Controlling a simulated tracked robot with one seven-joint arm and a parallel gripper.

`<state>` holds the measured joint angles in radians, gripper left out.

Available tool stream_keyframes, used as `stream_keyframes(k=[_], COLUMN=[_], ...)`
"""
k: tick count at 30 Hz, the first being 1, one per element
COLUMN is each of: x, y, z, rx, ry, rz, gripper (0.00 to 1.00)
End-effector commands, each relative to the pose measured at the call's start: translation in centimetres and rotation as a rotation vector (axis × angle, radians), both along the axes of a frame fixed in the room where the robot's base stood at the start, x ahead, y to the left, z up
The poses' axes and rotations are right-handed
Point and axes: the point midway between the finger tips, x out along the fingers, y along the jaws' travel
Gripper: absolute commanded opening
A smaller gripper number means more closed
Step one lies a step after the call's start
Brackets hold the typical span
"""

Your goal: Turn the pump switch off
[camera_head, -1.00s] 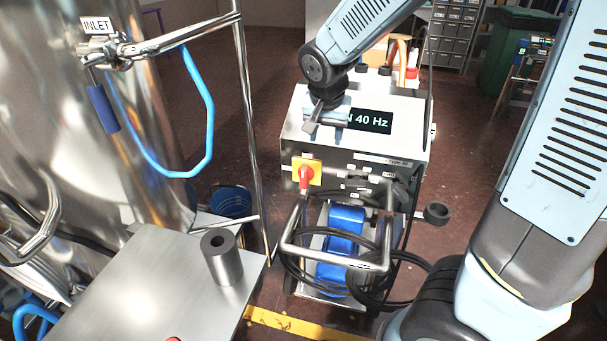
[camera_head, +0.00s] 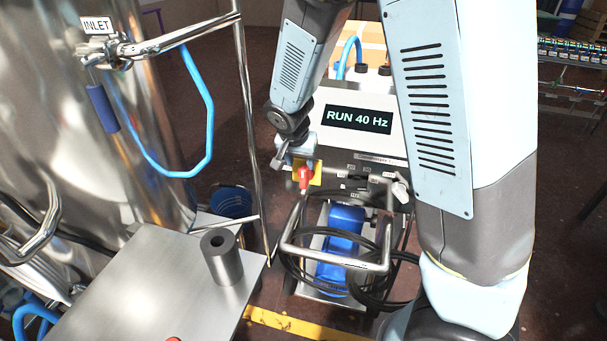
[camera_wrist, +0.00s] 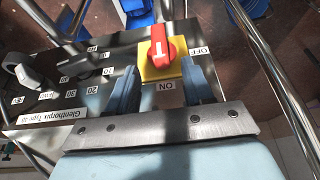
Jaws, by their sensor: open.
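The pump switch is a red knob (camera_head: 304,180) on a yellow plate (camera_head: 316,172) on the front of the pump's control box. In the wrist view, the red knob (camera_wrist: 161,49) with its white mark sits just beyond the fingertips. An ON label (camera_wrist: 165,86) lies between the fingers, and an OFF label (camera_wrist: 199,50) is to the right of the plate. The display (camera_head: 358,118) reads RUN 40 Hz. My gripper (camera_head: 284,160) is open and empty, above and left of the knob in the head view. In the wrist view, my gripper (camera_wrist: 160,82) has its fingers apart, not around the knob.
Another dark knob with a numbered scale (camera_wrist: 95,72) is left of the switch. A metal tube frame (camera_head: 335,262) and blue motor (camera_head: 340,235) are below. A steel table (camera_head: 150,290) with a grey cylinder (camera_head: 222,262) stands left, near a vertical pole (camera_head: 248,130).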

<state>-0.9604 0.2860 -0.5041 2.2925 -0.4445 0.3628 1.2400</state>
Motion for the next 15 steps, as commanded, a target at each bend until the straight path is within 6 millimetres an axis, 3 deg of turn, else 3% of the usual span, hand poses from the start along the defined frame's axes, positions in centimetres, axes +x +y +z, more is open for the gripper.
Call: stream_keyframes(k=[15], x=[2.3], y=[-0.9], z=[-6.1], rx=[-0.001], ry=[0.002], rz=[-0.001], gripper=[0.51])
